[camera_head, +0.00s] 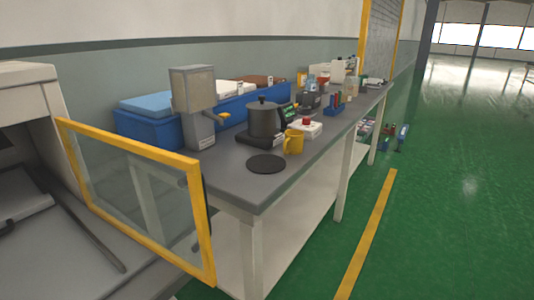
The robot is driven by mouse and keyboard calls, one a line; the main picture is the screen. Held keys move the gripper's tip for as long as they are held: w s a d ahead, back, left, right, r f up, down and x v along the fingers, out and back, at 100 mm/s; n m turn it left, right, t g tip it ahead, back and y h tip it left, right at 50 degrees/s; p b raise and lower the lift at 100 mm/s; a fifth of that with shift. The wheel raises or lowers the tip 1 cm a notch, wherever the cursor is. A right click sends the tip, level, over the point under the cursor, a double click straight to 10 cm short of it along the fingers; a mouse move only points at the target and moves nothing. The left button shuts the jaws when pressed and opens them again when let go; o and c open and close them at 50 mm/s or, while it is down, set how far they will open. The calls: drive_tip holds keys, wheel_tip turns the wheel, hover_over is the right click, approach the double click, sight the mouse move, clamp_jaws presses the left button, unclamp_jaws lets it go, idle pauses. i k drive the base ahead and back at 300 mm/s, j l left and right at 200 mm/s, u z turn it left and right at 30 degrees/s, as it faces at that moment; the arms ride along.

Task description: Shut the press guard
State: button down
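The press guard (140,205) is a clear panel in a yellow frame at the left of the head view. It stands upright and appears swung open, with its far edge beside the beige press (28,80) and its near edge out over the floor side. A dark piece, perhaps a handle, shows behind the guard's right edge. The press has a dark opening at the far left, partly cut off by the picture edge. My gripper is not in view.
A long grey workbench (225,180) stands just right of the guard. It holds a blue bin (145,127), a dark pot (263,118), a yellow mug (293,141) and a black round pad (266,164). Green floor (450,200) with a yellow line (367,235) lies clear at right.

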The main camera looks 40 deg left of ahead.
sight(195, 179)
drive_tip(key=i, duration=1.65)
drive_tip(key=i+u, duration=0.5)
drive_tip(key=i+l+u, duration=0.25)
drive_tip(key=u, duration=3.4)
